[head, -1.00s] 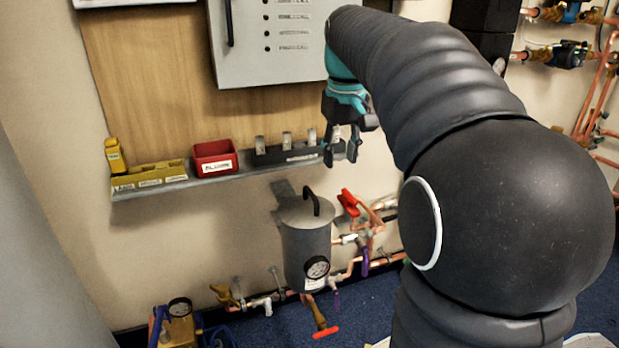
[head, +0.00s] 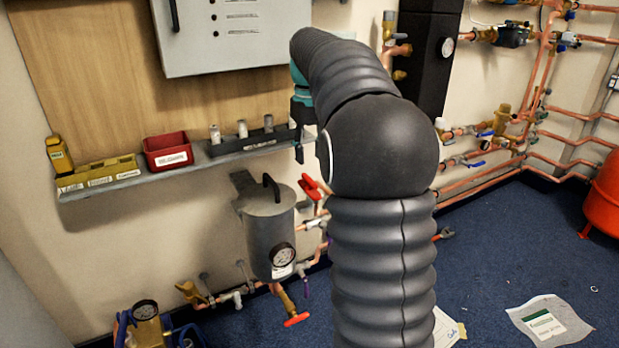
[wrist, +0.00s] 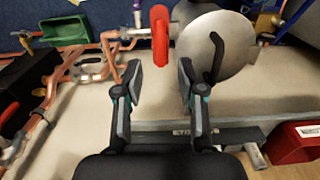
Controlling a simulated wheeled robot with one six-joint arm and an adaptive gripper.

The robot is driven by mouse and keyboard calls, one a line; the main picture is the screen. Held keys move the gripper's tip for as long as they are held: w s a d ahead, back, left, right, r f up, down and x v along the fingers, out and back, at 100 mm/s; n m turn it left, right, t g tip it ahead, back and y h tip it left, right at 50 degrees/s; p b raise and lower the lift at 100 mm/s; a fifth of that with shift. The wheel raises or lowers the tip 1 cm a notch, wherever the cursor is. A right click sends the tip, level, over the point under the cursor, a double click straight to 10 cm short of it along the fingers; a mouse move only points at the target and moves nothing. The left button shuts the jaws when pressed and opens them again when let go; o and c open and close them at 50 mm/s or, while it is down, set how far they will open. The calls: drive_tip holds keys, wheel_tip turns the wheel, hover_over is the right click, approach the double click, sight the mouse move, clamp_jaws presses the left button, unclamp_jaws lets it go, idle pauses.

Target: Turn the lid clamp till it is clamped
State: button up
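A grey cylindrical pot (head: 268,240) with a flat round lid (head: 258,203) stands against the wall in the head view. A black curved handle (head: 271,187) rises from the lid. A red lever (head: 312,188) is just right of the pot, by the copper pipes. I cannot tell for sure which part is the lid clamp. In the wrist view the red lever (wrist: 160,36) stands beyond the fingertips and the black handle (wrist: 214,57) lies over the lid (wrist: 222,45) to its right. My gripper (wrist: 160,78) is open and empty, apart from both. In the head view it is mostly hidden behind my arm.
A wall shelf (head: 215,152) holds a red bin (head: 168,150), yellow boxes (head: 100,172) and a black holder (head: 250,138). A grey cabinet (head: 235,35) hangs above. Copper pipes run right. Papers (head: 548,322) lie on the blue floor (head: 500,250), which is otherwise mostly open.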

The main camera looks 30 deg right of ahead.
sight(310, 177)
drive_tip(key=shift+f+b, duration=0.35)
drive_tip(key=shift+f, duration=2.7)
clamp_jaws()
